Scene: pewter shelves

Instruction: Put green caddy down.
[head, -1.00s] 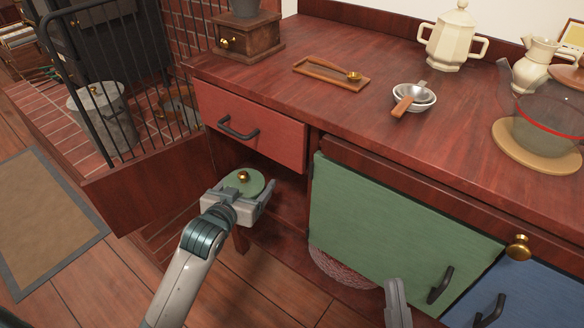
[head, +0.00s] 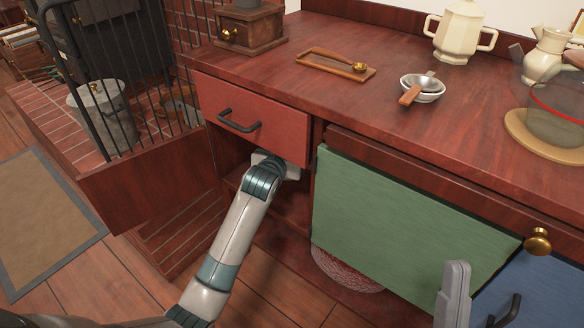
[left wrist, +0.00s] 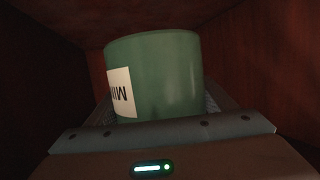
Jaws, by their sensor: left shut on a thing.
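The green caddy (left wrist: 165,75) shows in the left wrist view, with a white label with dark letters on its side. My left gripper (left wrist: 160,112) is shut on it, with dark jaws along both sides of it. In the head view, my left gripper (head: 285,168) reaches into the open compartment (head: 232,160) below the red drawer; the arm and the cabinet hide the caddy there. I cannot tell whether the caddy touches the shelf. My right gripper (head: 453,292) shows only in part, in front of the green door, and its opening cannot be made out.
The red drawer (head: 270,125) is closed right above my left arm. An open wooden door (head: 150,185) stands left of the compartment, and a green door (head: 400,225) is to its right. A tray (head: 335,66) and bowls (head: 428,92) stand on the counter.

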